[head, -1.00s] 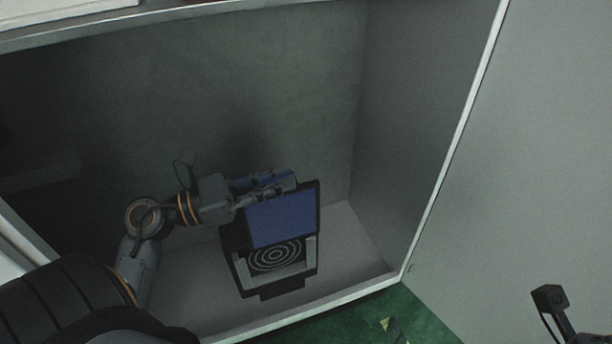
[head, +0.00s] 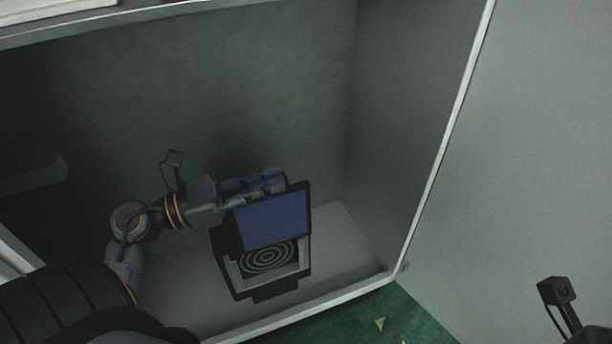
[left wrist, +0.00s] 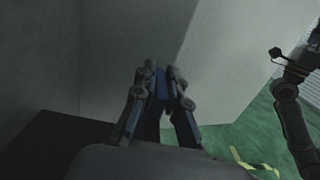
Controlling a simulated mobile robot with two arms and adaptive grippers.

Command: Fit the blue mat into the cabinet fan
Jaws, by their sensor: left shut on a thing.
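The cabinet fan (head: 240,283) is a dark box with pale inner side strips and a round ringed grille, on the floor of an open grey cabinet. Its dark hinged frame (head: 307,205) stands raised at the back. The blue mat (head: 275,219) is a flat panel lying against this frame, above the grille; I cannot tell whether it is seated there. My left gripper (head: 275,180) is at the mat's upper edge, shut on the mat. In the left wrist view, the fingertips (left wrist: 161,80) close on a narrow blue edge. My right gripper is out of view.
The cabinet's walls enclose the fan at the back and right (head: 415,120). A pale front lip (head: 330,307) runs before it. Green floor (head: 385,318) lies outside. Bare cabinet floor (head: 345,240) shows right of the fan. Part of my right arm shows at the lower right.

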